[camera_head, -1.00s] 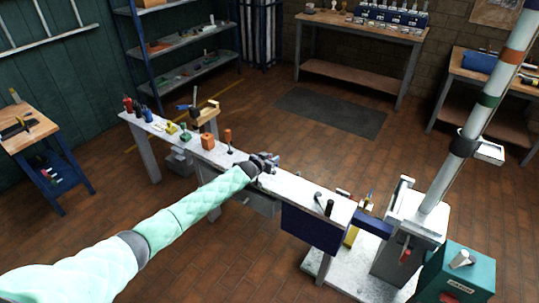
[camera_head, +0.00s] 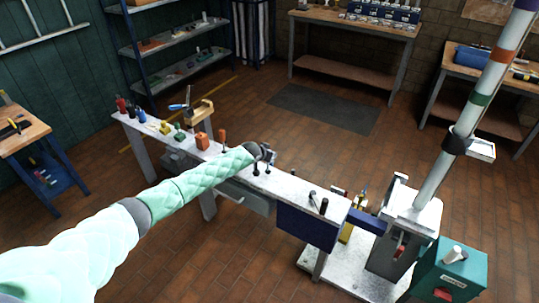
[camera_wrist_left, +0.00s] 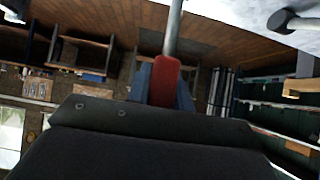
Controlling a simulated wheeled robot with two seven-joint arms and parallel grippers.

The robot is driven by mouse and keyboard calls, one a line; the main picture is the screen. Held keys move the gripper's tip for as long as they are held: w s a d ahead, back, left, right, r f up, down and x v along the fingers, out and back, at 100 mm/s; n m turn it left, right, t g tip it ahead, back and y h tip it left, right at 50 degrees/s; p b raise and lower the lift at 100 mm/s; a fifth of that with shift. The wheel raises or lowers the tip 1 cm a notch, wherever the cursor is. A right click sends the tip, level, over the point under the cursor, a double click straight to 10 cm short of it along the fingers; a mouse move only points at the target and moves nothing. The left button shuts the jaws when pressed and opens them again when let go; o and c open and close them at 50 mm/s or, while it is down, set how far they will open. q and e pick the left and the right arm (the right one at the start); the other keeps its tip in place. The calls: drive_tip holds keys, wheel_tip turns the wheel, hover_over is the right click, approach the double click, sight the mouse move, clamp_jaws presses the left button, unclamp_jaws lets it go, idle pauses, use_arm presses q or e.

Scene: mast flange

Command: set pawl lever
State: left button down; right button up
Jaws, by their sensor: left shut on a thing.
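My left gripper (camera_head: 268,153) is above the middle of the long narrow bench top (camera_head: 290,185). In the left wrist view it is shut on a red handle (camera_wrist_left: 165,80) with a grey metal shaft (camera_wrist_left: 172,32) running away from it. I cannot tell in the head view what the handle belongs to. A small red part (camera_head: 401,250), perhaps a lever, shows on the grey housing (camera_head: 392,258) at the foot of the striped mast (camera_head: 470,115). I cannot make out a pawl. My right gripper is not in view.
Small dark upright pieces (camera_head: 255,169) stand under the gripper. An orange block (camera_head: 202,141) and an orange-handled tool (camera_head: 222,136) stand to the left. A dark upright cylinder (camera_head: 324,205) stands at the right end. A green box (camera_head: 450,272) is beside the mast foot.

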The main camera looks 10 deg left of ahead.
use_arm(q)
drive_tip(key=shift+r, duration=0.1)
drive_tip(key=c, duration=1.3)
unclamp_jaws()
drive_tip(key=shift+w, duration=0.1)
drive_tip(key=shift+c, duration=0.2)
drive_tip(key=shift+o, duration=0.5)
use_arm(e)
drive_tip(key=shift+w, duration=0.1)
use_arm(q)
drive_tip(key=shift+s+a+r, duration=0.15)
drive_tip(key=shift+s, duration=0.25)
drive_tip(key=b+v, duration=0.2)
drive_tip(key=v, duration=0.4)
drive_tip(key=shift+s+r, duration=0.2)
drive_tip(key=shift+r, duration=0.1)
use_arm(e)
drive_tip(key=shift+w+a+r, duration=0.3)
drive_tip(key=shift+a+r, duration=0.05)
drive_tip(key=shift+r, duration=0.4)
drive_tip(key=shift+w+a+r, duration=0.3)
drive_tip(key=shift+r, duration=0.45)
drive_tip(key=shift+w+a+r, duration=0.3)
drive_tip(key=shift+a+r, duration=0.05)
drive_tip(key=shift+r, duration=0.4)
use_arm(q)
drive_tip(key=shift+a, duration=0.1)
